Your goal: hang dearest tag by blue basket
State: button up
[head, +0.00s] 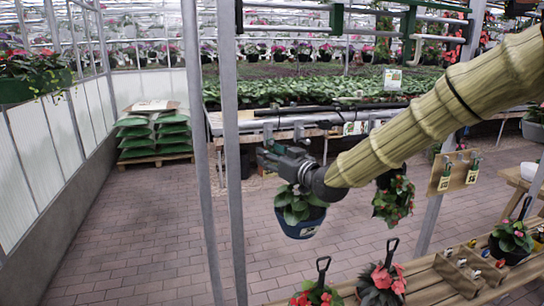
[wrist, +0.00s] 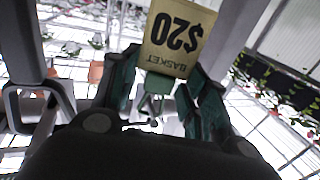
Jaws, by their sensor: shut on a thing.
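A yellow tag (wrist: 178,38) reading "$20 BASKET" shows upside down in the wrist view, with a green clip (wrist: 155,92) at its lower edge. My gripper (wrist: 155,80) is shut on this tag by the clip. In the head view my gripper (head: 268,158) points left beside a metal post, and I cannot make out the tag there. A blue basket (head: 298,228) with a leafy green plant hangs just below my gripper in the picture. Its hanger is hidden behind my gripper and wrist. I cannot tell the depth gap between them.
A board (head: 455,172) with two more tags is fixed to a post at the right. Another hanging basket with red flowers (head: 393,197) is partly behind my arm. Metal posts (head: 233,150) stand close left of my gripper. A wooden bench (head: 435,283) holds potted flowers.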

jog(key=o, duration=0.9)
jog(key=shift+c, duration=0.2)
